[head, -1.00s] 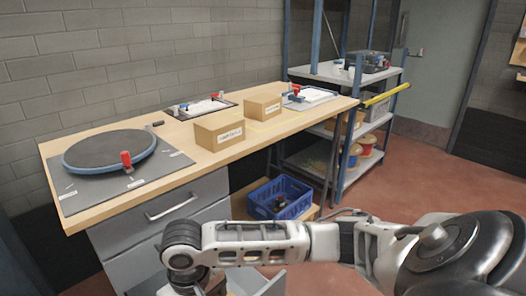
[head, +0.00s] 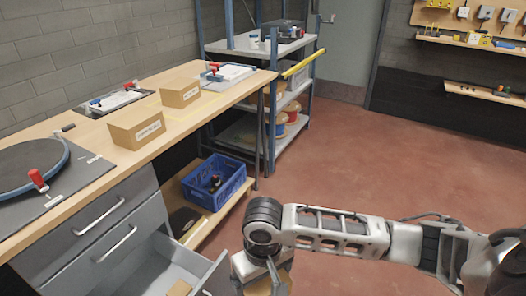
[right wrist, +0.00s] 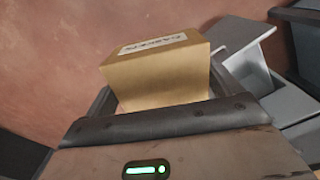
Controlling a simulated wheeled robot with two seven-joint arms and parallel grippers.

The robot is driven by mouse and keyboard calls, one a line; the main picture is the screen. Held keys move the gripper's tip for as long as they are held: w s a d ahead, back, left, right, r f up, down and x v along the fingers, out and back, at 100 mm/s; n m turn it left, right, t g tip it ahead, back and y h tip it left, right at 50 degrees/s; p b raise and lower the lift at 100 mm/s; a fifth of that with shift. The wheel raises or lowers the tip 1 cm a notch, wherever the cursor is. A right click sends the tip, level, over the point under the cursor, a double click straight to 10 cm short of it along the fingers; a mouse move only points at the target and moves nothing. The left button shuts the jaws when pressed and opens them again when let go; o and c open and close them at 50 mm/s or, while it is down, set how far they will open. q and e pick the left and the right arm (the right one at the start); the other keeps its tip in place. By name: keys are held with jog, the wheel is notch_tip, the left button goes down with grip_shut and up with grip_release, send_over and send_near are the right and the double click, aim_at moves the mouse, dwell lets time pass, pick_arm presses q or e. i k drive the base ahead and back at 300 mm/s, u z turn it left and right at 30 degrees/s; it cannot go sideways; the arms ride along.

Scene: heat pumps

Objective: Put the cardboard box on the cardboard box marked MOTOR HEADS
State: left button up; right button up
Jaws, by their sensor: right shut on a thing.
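My right gripper (head: 268,272) is low in front of the bench, beside an open drawer. In the right wrist view, the gripper (right wrist: 163,108) is shut on a cardboard box (right wrist: 155,78) with a white label on it. In the head view this held box is mostly hidden by the gripper and arm. Two cardboard boxes stand on the wooden bench: a nearer one (head: 135,128) with a white label and a farther one (head: 180,94). Their labels are too small to read, so I cannot tell which is marked MOTOR HEADS. My left gripper is not in view.
The open grey drawer (head: 206,282) juts out below the bench (head: 90,180). A blue crate (head: 212,184) sits on a low shelf. A shelf rack stands behind; red floor is clear at right.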

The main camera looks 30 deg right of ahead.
aim_at(180, 83)
jog(key=z, duration=1.8)
jog(key=i, duration=4.55)
jog(key=u, duration=4.3)
jog(key=i, duration=0.2)
jog(key=u, duration=0.15)
